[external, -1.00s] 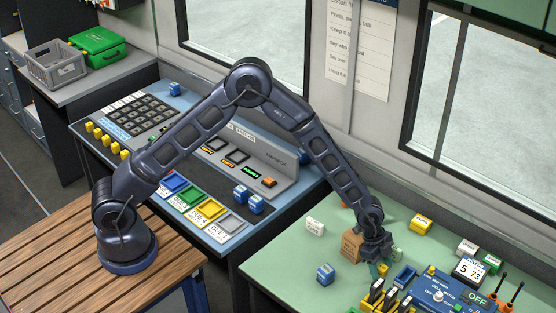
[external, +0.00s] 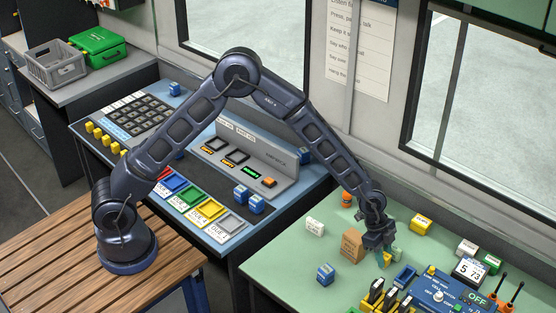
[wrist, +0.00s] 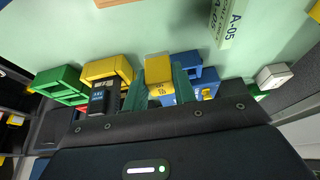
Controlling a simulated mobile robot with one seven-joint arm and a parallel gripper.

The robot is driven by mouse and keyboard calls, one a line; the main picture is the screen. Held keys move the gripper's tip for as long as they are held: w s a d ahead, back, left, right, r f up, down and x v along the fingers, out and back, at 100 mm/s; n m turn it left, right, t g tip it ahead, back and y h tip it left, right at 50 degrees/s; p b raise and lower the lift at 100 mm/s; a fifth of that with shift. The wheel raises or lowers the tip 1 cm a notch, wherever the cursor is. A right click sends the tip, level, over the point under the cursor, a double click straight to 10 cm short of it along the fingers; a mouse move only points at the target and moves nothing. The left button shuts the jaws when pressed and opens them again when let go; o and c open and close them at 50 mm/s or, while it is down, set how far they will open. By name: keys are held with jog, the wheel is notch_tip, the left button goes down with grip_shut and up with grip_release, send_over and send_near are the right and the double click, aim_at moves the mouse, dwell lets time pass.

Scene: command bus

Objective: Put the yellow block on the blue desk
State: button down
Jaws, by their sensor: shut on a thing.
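My gripper (external: 383,260) is low over the green desk (external: 300,268), its green fingers shut on a small yellow block. In the wrist view the yellow block (wrist: 158,68) shows between the fingers (wrist: 160,88), with dark marks on its side. In the external view the block is mostly hidden by the fingers. Another yellow block (external: 421,224) lies apart, behind and to the right of my gripper.
A brown box (external: 352,245) stands just left of my gripper. A blue block (external: 325,274) and a white block (external: 315,226) lie farther left. A blue tray (external: 404,276) and a control box (external: 440,293) are in front and right. The console's raised panel (external: 250,160) backs the blue desk.

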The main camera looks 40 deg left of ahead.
notch_tip(320, 180, up, 15)
jog(key=shift+f, duration=0.2)
jog(key=w+a+f+n+t, duration=0.1)
jog(key=w+a+n, duration=0.1)
jog(key=w+a, duration=0.6)
jog(key=w+a+f+n+t, duration=0.1)
jog(key=w+a+n, duration=0.25)
jog(key=a, duration=0.75)
jog(key=w+a+f+n+t, duration=0.1)
jog(key=w+a+n, duration=0.1)
jog(key=w+a, duration=0.65)
jog(key=w+a+f+n+t+y, duration=0.1)
jog(key=a+n, duration=0.6)
jog(key=a, duration=2.8)
jog(key=shift+w+f+y, duration=0.25)
jog(key=shift+f+y, duration=0.6)
jog(key=shift+y, duration=0.15)
jog(key=shift+a, duration=0.1)
